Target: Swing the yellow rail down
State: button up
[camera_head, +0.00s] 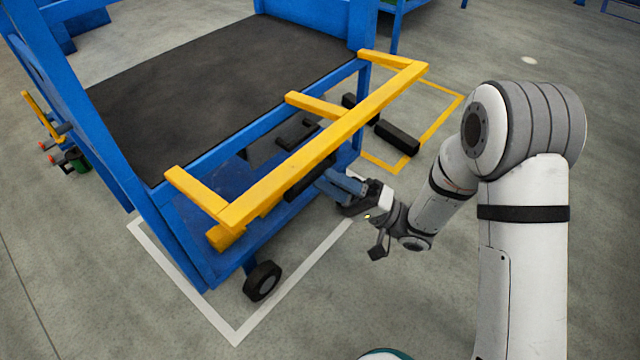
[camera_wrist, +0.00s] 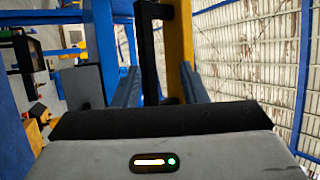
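The yellow rail (camera_head: 330,138) sticks out level from the side of the blue cart on several yellow arms. A black handle (camera_head: 308,181) runs along the underside of the rail. My gripper (camera_head: 325,180) is below the rail at this handle, with its blue fingers pointing toward the cart. In the wrist view the two blue fingers (camera_wrist: 162,85) stand apart, with the black handle (camera_wrist: 146,60) and the yellow rail (camera_wrist: 179,45) showing between them. The gripper looks open; contact with the handle cannot be made out.
The blue cart has a dark flat deck (camera_head: 220,85) and a black wheel (camera_head: 262,281) at its near corner. A black block (camera_head: 397,138) shows beyond the rail, near yellow floor marking.

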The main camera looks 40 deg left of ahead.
jog(key=shift+b+v, duration=0.6)
jog(key=shift+v, duration=0.9)
jog(key=shift+c, duration=0.2)
